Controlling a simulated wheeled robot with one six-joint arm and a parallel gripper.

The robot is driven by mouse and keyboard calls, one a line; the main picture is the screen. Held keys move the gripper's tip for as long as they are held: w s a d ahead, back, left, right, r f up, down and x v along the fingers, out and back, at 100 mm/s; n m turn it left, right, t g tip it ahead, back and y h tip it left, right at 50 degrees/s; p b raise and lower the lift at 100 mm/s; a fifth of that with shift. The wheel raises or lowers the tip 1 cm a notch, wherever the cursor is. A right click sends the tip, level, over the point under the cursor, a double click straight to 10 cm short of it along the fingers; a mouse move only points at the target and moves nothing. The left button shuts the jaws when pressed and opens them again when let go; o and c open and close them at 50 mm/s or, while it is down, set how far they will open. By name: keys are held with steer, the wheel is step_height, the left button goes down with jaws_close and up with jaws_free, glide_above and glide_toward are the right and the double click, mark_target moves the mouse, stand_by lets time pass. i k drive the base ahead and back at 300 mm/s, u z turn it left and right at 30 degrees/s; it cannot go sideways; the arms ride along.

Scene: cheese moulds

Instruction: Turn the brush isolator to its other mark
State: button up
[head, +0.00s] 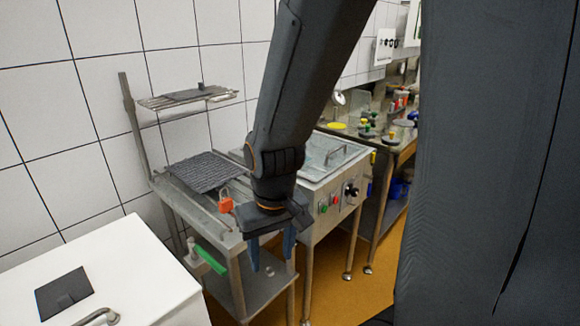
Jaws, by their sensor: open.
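A black rotary knob (351,191) sits on the front panel of a steel machine (318,190), right of the arm; it looks like the brush isolator, but I see no label. Its marks are too small to read, so I cannot tell where it points. A red button (323,208) and a green button (335,199) are left of it on the panel. My gripper (271,262) hangs with its fingers down, open and empty, in front of the steel bench. It is left of and lower than the knob in the picture, apart from it.
A white cabinet (120,265) with a dark pad stands at front left. A dark panel (480,170) blocks the right side. Orange floor (330,270) shows below the machine.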

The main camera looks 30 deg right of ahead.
mark_target(350, 190)
steer(key=z, duration=1.25)
steer(key=k, duration=0.55)
steer(key=z, duration=0.35)
steer(key=i, duration=1)
steer(key=u, duration=0.5)
